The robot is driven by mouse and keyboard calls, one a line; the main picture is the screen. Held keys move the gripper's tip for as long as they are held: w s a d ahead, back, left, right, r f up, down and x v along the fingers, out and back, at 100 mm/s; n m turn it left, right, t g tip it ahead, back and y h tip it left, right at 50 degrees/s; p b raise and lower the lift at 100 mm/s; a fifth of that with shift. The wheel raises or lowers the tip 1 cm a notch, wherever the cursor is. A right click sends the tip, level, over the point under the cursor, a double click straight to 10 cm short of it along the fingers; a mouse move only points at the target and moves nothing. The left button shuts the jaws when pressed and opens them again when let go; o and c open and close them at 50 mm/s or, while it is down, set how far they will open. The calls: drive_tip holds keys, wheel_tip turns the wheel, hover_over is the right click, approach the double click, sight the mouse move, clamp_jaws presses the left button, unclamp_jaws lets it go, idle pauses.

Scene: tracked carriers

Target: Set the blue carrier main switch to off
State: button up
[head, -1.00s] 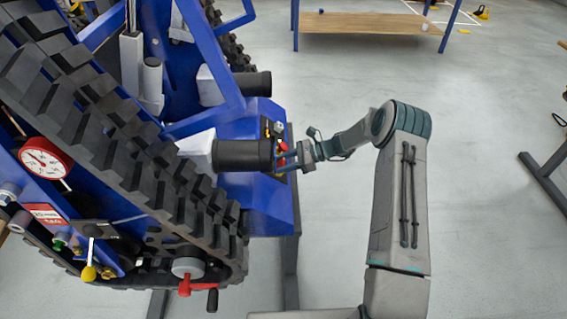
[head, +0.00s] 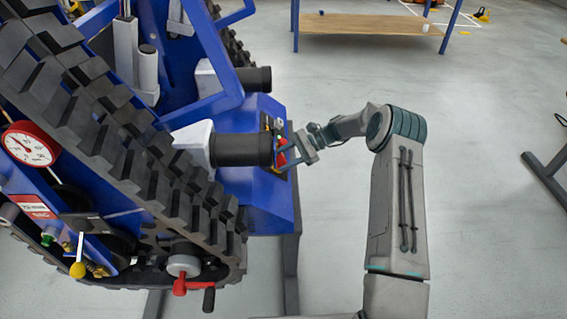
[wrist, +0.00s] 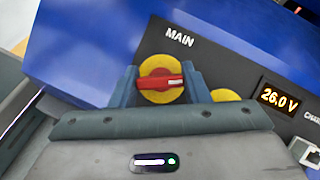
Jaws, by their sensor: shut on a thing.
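The main switch (wrist: 161,82) is a red handle on a yellow disc, on a dark panel under the word MAIN in the wrist view. Its red handle lies roughly level across the disc in that view. My gripper (wrist: 163,86) has a finger on each side of the switch and is shut on it. In the head view my gripper (head: 288,155) is at the end panel of the blue carrier (head: 255,200), where a bit of red shows between the fingers.
A display (wrist: 279,99) reading 26.0 V is right of the switch. A second yellow round part (wrist: 226,95) is just beside the right finger. A black cylinder (head: 240,150) sticks out close to my gripper.

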drive_tip(key=n+g+h+b, duration=0.1)
drive_tip(key=n, duration=0.2)
drive_tip(key=n+g+h+b, duration=0.1)
drive_tip(key=n, duration=0.3)
drive_tip(key=n+h, duration=0.1)
drive_tip(key=n, duration=0.2)
drive_tip(key=n+h, duration=0.2)
drive_tip(key=n, duration=0.1)
drive_tip(key=shift+g, duration=0.4)
drive_tip(key=o, duration=1)
